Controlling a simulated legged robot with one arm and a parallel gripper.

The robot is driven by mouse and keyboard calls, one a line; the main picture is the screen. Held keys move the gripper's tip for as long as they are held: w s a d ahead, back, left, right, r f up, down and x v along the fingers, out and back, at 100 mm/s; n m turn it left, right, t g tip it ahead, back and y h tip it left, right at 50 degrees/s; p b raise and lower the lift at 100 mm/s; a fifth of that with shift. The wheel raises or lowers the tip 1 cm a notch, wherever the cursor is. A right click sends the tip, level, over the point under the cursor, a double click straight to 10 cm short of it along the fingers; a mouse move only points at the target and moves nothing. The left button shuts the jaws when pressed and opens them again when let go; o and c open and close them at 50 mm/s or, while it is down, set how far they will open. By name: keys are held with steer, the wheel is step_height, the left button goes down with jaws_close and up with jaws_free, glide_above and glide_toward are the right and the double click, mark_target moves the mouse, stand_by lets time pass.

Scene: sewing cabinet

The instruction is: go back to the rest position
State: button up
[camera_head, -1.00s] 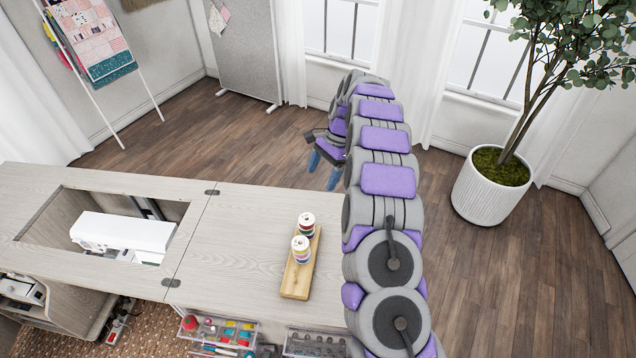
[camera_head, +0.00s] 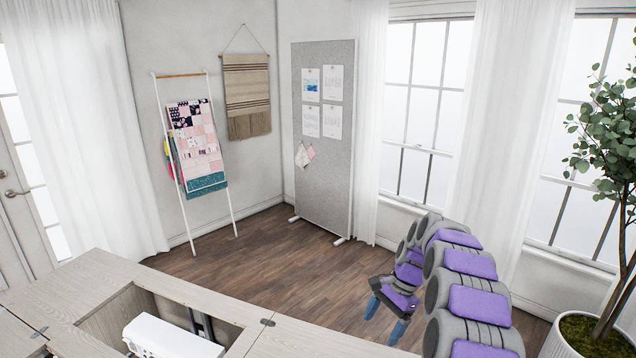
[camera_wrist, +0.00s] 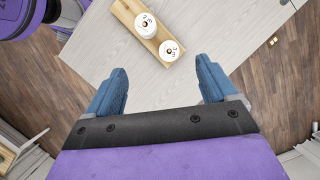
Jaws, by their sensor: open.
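My gripper (camera_head: 385,318) is at the lower right of the head view, at the end of my grey and purple arm, past the far edge of the cabinet top. Its blue fingers are spread, with nothing between them. In the wrist view my gripper (camera_wrist: 165,92) is also open and empty. Beyond the fingertips there, two thread spools (camera_wrist: 146,25) (camera_wrist: 169,49) stand on a small wooden holder (camera_wrist: 126,14) on the cabinet top (camera_wrist: 210,35). The spools and holder are outside the head view now.
A white sewing machine (camera_head: 170,338) sits in the cabinet opening (camera_head: 120,308). A quilt ladder (camera_head: 163,120), a grey pinboard (camera_head: 310,180) and a potted plant (camera_head: 590,335) stand around the room. The wooden floor (camera_head: 285,255) between cabinet and pinboard is clear.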

steer(key=s+a+r+n+h, duration=0.1)
steer(key=s+a+r+n, duration=0.1)
steer(key=s+r, duration=0.35)
steer(key=s+a+r+n, duration=0.2)
steer(key=s+n, duration=0.1)
steer(key=s, duration=0.5)
steer(key=s+a+r+n+h, duration=0.1)
steer(key=s+a+r+n, duration=0.1)
steer(key=s+r, duration=0.35)
steer(key=s+d+f+n+h, duration=0.1)
steer(key=s+f+n, duration=0.1)
steer(key=s, duration=1)
steer(key=s+d+f+n+h, duration=0.1)
steer(key=s+f+n, duration=0.1)
steer(key=s, duration=1.1)
steer(key=shift+s+d+f+n, duration=0.2)
steer(key=shift+f+n, duration=0.05)
steer(key=shift+n, duration=0.15)
